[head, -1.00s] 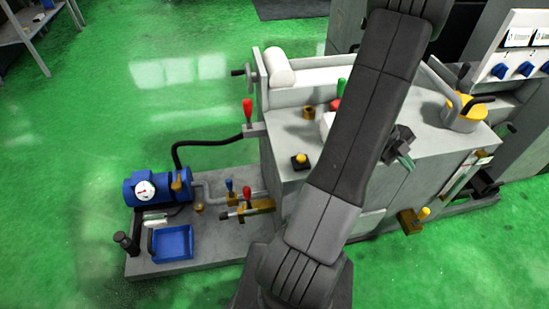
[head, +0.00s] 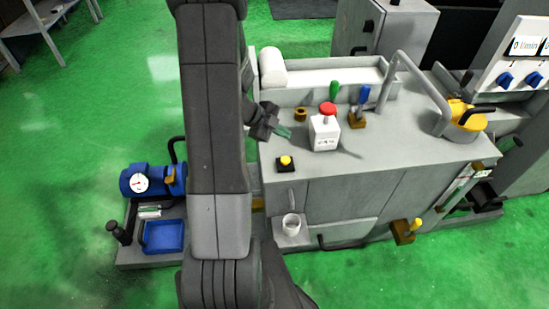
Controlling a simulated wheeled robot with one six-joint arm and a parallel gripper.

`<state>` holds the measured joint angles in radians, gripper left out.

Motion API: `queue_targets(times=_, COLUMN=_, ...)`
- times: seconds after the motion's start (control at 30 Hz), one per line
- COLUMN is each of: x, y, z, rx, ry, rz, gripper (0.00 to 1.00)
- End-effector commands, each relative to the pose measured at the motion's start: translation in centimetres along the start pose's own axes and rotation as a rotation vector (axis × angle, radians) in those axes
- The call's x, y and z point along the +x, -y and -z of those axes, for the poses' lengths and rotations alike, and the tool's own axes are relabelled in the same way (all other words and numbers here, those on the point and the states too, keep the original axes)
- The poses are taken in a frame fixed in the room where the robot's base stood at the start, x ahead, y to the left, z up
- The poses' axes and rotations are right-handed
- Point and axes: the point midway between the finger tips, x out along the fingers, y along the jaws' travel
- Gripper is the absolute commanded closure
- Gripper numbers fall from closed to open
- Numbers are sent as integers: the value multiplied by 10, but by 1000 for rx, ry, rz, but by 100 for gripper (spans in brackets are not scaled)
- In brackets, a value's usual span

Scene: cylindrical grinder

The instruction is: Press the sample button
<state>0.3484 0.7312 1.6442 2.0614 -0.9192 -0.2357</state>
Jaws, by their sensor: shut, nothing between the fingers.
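A yellow push button (head: 286,161) on a black square base sits near the front left of the machine's grey top. No label tells which one is the sample button. My gripper (head: 285,132) is shut and empty, with greenish fingertips pointing right. In the picture it is just above the yellow button and left of the white box; its height over the top is hard to judge. My arm hides the machine's left end.
Green (head: 333,91) and blue (head: 364,96) levers stand behind the white box. A white cup (head: 292,224) rests on a low ledge at the front. A yellow-capped fitting (head: 464,114) with a pipe is at right. Blue pump (head: 138,181) and blue tray (head: 164,236) are left.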

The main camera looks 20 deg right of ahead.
Motion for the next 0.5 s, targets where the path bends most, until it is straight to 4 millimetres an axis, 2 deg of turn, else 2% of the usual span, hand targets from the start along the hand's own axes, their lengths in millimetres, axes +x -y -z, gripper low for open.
queue_targets(times=0.5, x=3, y=-2, z=-2, rx=0, ry=0, rz=0, gripper=100)
